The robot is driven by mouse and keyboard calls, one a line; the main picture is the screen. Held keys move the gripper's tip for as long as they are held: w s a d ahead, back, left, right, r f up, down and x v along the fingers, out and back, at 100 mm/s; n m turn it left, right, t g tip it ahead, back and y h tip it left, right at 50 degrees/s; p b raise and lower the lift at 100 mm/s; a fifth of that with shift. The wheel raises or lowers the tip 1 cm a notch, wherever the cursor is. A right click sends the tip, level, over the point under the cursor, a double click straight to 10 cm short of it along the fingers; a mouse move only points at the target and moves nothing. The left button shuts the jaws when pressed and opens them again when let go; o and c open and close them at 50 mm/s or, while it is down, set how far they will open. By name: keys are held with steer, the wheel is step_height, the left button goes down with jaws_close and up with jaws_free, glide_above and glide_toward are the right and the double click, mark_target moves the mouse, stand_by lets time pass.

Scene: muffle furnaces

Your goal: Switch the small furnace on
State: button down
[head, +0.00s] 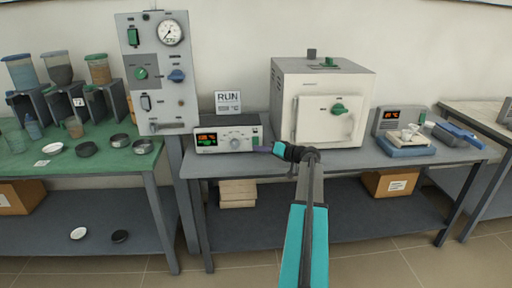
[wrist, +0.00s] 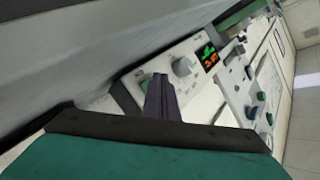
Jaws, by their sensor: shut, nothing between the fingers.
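The small furnace (head: 325,100) is a cream box with a closed door and a green door handle (head: 339,109). It stands on the grey bench in the head view. Left of it is a control box (head: 215,147) with a lit orange and green display (head: 207,138) and a round knob (head: 235,143). In the wrist view the display (wrist: 209,57) and knob (wrist: 183,66) also show. My gripper (head: 262,149) is shut and empty at the box's right end. In the wrist view its fingers (wrist: 161,88) partly cover a green switch (wrist: 147,83); contact cannot be told.
A panel with a gauge (head: 171,33) and switches stands behind left. A RUN sign (head: 228,101) is behind the control box. A balance (head: 405,146) sits at the bench's right end. Dishes and holders are on the green-topped table (head: 60,175).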

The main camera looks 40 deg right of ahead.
steer(key=shift+w+d+f+b, duration=0.1)
steer(key=shift+w+d+b, duration=0.35)
steer(key=shift+w+b, duration=0.1)
stand_by(1.7)
steer(key=shift+s+a, duration=0.15)
steer(key=shift+s, duration=0.05)
steer(key=shift+s+a+b, duration=0.35)
steer(key=shift+s, duration=0.05)
stand_by(0.6)
steer(key=shift+s+a+r+b, duration=0.2)
steer(key=shift+s+a+b, duration=0.05)
steer(key=shift+s+a, duration=0.65)
steer(key=shift+s+a+r+b, duration=0.2)
steer(key=shift+s+a, duration=0.5)
steer(key=shift+s, duration=0.3)
